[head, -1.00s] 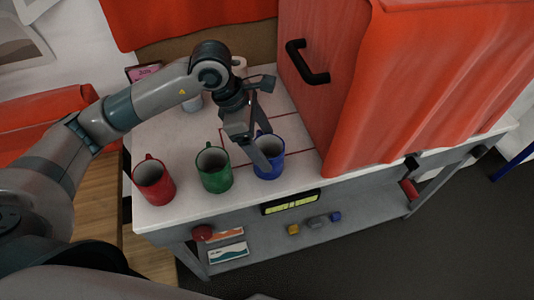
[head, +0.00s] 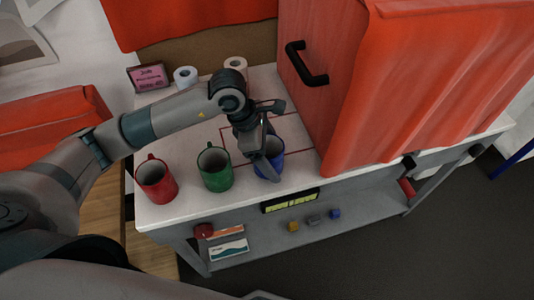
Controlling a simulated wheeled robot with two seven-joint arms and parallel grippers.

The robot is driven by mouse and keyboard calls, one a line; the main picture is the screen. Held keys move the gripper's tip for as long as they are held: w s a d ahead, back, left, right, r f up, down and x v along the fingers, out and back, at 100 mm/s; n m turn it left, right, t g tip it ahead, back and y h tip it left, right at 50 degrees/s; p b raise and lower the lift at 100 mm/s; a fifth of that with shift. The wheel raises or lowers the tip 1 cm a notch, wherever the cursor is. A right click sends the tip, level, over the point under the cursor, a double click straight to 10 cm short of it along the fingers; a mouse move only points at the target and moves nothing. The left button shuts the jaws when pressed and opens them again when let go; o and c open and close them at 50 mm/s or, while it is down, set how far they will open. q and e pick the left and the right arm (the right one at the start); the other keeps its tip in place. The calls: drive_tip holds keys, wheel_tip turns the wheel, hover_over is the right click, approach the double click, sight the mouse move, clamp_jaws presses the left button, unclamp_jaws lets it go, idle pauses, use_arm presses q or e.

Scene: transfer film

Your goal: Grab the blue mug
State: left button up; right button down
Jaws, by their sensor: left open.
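The blue mug (head: 277,168) stands upright at the right end of a row of mugs near the front edge of the white tabletop. My left gripper (head: 265,165) is open and right over the mug, hiding much of its rim and left side. One finger shows in front of the mug's opening. Whether a finger is inside the mug or touches it I cannot tell. My right gripper is out of view.
A green mug (head: 216,170) and a red mug (head: 157,181) stand to the left. A red cabinet (head: 318,110) with a black handle (head: 306,63) stands close on the right. Two white rolls (head: 186,77) and a pink sign (head: 149,76) are behind.

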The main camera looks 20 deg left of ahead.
sight(274, 148)
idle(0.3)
use_arm(q)
drive_tip(key=c, duration=1.4)
drive_tip(key=shift+r, duration=0.1)
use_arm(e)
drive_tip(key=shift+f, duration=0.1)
